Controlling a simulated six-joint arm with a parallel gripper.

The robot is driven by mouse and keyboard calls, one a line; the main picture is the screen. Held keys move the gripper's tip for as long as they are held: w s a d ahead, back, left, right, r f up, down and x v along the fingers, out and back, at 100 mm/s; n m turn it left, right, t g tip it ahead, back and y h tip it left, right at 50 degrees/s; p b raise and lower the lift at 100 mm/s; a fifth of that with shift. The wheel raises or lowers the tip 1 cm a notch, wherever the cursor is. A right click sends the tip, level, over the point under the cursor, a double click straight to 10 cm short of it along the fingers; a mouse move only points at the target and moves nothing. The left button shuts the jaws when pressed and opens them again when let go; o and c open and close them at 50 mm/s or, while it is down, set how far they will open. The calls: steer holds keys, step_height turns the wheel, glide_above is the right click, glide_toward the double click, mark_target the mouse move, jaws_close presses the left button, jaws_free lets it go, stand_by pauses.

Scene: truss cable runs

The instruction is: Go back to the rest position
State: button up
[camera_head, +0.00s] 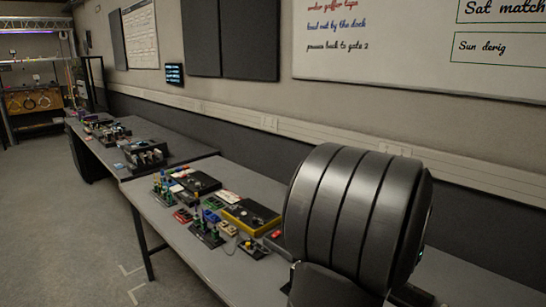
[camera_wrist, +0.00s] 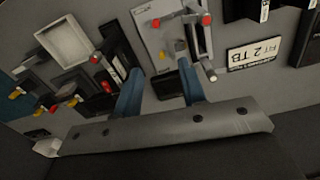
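My gripper (camera_wrist: 160,70) shows in the wrist view with its two blue fingers spread well apart. Nothing is held between them. Below the fingers are a light grey plate (camera_wrist: 153,40) and a clamp-like fixture with red tips (camera_wrist: 200,42). The distance from the fingertips to these things is hard to judge. In the head view my gripper is not visible. A big dark ribbed part of my arm (camera_head: 350,210) fills the lower right there and hides part of the table.
The grey table (camera_head: 180,240) holds a yellow-edged black box (camera_head: 250,216) and several small fixtures with green and blue tops. A second table (camera_head: 185,145) stands farther back. In the wrist view a white tray (camera_wrist: 66,42) and a label reading "FIT 2 TB" (camera_wrist: 253,53) flank the fingers.

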steer(key=shift+w+a+r+n, duration=0.2)
steer(key=shift+r+n, duration=0.55)
steer(key=shift+n, duration=0.8)
steer(key=shift+w+a+r+n, duration=0.15)
steer(key=shift+r+n, duration=0.55)
steer(key=shift+n, duration=0.8)
steer(key=shift+w+a+r+n, duration=0.1)
steer(key=shift+a+r+n, duration=0.15)
steer(key=shift+r+n, duration=0.9)
steer(key=shift+f+n, duration=0.4)
